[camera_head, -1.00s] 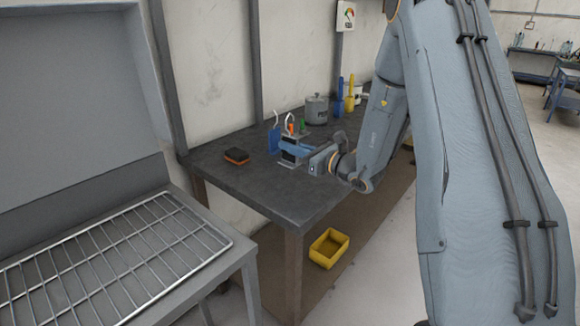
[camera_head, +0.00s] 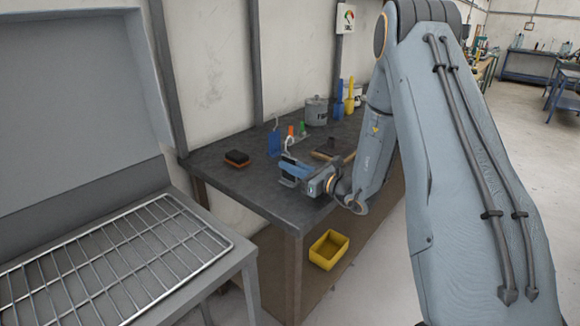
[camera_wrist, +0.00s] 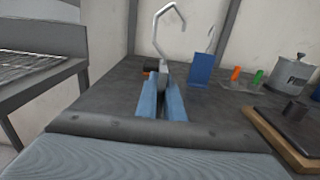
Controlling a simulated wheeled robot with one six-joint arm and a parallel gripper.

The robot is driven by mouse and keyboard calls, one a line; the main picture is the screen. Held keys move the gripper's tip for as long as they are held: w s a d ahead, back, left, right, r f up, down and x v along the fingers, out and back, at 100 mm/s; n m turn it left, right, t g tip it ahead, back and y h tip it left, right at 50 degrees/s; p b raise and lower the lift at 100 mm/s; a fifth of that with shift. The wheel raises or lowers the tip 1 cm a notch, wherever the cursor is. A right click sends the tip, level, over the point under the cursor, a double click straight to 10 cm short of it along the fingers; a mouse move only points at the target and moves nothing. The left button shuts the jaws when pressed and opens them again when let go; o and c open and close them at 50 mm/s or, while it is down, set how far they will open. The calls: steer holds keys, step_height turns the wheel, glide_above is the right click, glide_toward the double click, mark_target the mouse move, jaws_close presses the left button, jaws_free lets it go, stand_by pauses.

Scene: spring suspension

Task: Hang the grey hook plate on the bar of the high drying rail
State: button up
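The grey hook plate (camera_head: 288,183) is held between the fingers of my gripper (camera_head: 297,171), near the front left of the dark workbench. Its pale open hook (camera_wrist: 159,28) rises above the fingers in the wrist view, with the opening to the right. My blue fingers (camera_wrist: 162,104) are shut on the plate and hide most of it. The plate looks roughly upright. I cannot tell how far its lower edge is above the bench. I cannot make out the high drying rail in these views.
A wire rack (camera_head: 100,250) lies left. A yellow bin (camera_head: 328,249) sits below the bench.

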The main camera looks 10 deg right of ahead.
steer(key=o, duration=0.4)
